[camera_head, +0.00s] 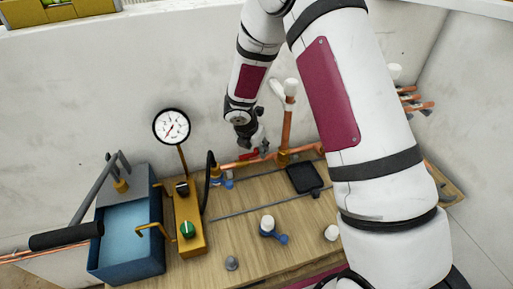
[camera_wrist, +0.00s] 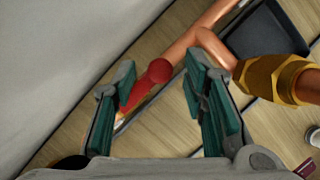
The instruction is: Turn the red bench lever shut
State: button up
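The red lever (camera_head: 248,156) sits on the copper pipe at the back of the wooden bench, by the wall. In the wrist view the lever (camera_wrist: 138,92) runs slantwise and has a round red end. My gripper (camera_head: 262,148) is down at the lever in the head view and hides part of it. In the wrist view my gripper (camera_wrist: 162,72) is open, with green-padded fingers apart. The lever shows between them, closer to the left finger. I cannot tell whether that finger touches it.
A copper riser with a brass fitting (camera_wrist: 272,78) stands just right of my gripper. A black tray (camera_head: 303,179) lies beyond it. A blue tank (camera_head: 128,240), a pressure gauge (camera_head: 171,127) and a yellow block (camera_head: 189,222) stand left. A blue-and-white valve (camera_head: 268,227) lies in front.

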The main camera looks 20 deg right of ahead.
jog(key=shift+w+d+f, duration=0.1)
jog(key=shift+f, duration=0.2)
jog(key=shift+c, duration=0.6)
grip_shut()
jog(key=shift+m, duration=0.3)
jog(key=s+a+m+g+b, duration=0.4)
jog(key=a+m+g+b, duration=0.1)
jog(key=m, duration=1.2)
jog(key=shift+s+a+g+b, duration=0.2)
jog(key=shift+s+g+b, duration=0.1)
jog(key=shift+g+b, duration=0.45)
jog(key=shift+a+m, duration=0.1)
jog(key=shift+m, duration=0.2)
